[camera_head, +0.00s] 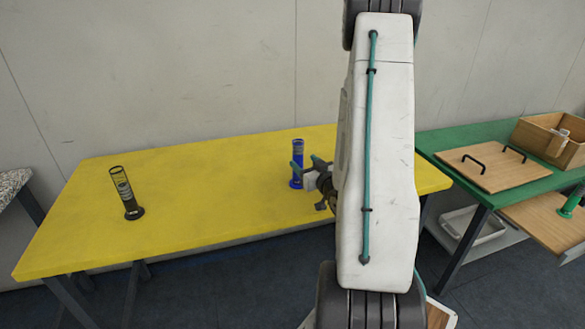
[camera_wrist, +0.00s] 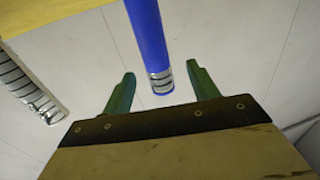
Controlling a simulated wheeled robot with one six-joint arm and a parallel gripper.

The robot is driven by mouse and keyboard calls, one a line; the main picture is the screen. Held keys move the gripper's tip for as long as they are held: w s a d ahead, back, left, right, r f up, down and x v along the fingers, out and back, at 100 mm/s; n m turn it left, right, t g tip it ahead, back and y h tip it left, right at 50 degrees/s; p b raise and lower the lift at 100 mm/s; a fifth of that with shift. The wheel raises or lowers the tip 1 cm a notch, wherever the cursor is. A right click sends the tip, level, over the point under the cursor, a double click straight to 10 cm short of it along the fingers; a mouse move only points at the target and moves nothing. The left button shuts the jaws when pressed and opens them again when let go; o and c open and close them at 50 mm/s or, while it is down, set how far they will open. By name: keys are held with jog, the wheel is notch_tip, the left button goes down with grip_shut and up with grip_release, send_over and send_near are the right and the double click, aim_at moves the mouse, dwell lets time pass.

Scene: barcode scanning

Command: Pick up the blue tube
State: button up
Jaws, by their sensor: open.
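The blue tube (camera_head: 297,160) stands upright on the yellow table, toward the right of its middle. My gripper (camera_head: 308,166) is open and low over the table, right beside the tube, its fingers pointing toward it. In the wrist view the blue tube (camera_wrist: 150,40) reaches down from the top edge. Its end, with a silvery banded strip, lies between the two green fingers of my gripper (camera_wrist: 162,70). Gaps show on both sides, so the fingers do not grip it. The tube's other end is cut off in the wrist view.
A dark clear tube with markings (camera_head: 128,195) stands on the left of the yellow table (camera_head: 215,200). A green table (camera_head: 440,142) at the right carries a handled wooden board (camera_head: 480,167) and a wooden box (camera_head: 535,140). A green tube (camera_head: 572,200) stands lower right.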

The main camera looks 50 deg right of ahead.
aim_at(295, 152)
jog(key=x, duration=0.7)
jog(key=shift+w+d, duration=0.25)
jog(key=shift+d, duration=0.1)
jog(key=shift+c, duration=0.3)
grip_shut()
